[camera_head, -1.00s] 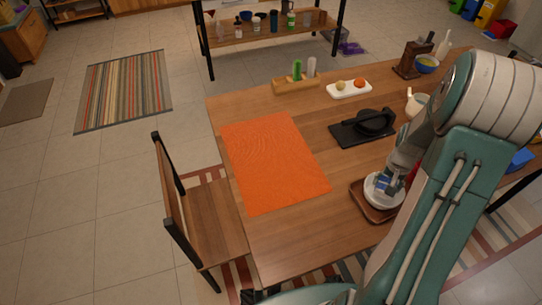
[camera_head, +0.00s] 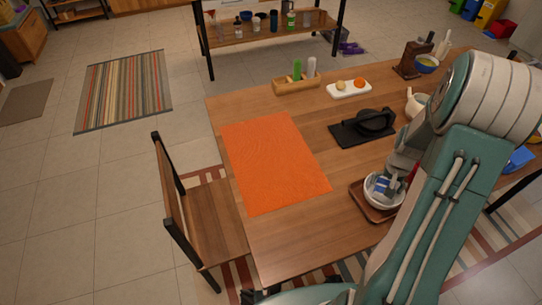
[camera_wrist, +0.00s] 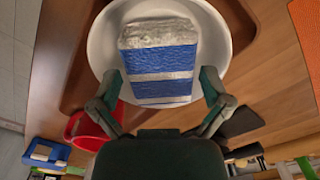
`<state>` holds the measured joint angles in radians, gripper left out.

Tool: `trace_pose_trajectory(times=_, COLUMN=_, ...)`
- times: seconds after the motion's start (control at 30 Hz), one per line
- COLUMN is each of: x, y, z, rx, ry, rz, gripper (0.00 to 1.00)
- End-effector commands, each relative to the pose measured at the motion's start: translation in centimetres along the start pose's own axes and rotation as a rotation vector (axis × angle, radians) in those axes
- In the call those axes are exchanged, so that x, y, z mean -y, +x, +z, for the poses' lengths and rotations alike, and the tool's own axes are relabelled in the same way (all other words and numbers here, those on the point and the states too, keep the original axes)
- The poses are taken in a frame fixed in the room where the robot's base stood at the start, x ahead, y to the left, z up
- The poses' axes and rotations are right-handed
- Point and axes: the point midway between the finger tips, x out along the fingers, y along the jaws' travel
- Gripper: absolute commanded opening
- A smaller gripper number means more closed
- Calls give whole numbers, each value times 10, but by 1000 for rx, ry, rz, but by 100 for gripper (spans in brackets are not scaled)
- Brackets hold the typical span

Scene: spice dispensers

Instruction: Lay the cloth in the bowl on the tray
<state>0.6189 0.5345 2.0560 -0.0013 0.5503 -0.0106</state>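The cloth (camera_wrist: 160,60), folded into a block with blue and grey-white stripes, rests in the white bowl (camera_wrist: 102,40). In the head view the cloth (camera_head: 381,185) shows inside the bowl (camera_head: 370,193), which stands on the brown wooden tray (camera_head: 362,207). My gripper (camera_wrist: 163,85) is over the bowl with its fingers spread to either side of the cloth. Small gaps show between the fingertips and the cloth. My arm hides part of the tray's right side in the head view.
An orange mat (camera_head: 274,163) lies left of the tray. A black griddle-like item (camera_head: 362,130) and a white plate with round food (camera_head: 349,90) are farther back. A red object (camera_wrist: 88,128) is near my gripper. A chair (camera_head: 205,220) stands at the table's left.

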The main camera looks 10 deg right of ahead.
Motion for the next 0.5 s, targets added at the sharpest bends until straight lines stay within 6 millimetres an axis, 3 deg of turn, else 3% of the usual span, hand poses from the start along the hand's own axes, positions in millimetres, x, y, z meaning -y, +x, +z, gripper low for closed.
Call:
trace_pose_trajectory(times=0.33, x=0, y=-4, z=-1, rx=-2, ry=0, rz=0, gripper=100)
trace_pose_trajectory(times=0.5, x=0, y=-29, z=-2, rx=-6, ry=0, rz=0, gripper=100)
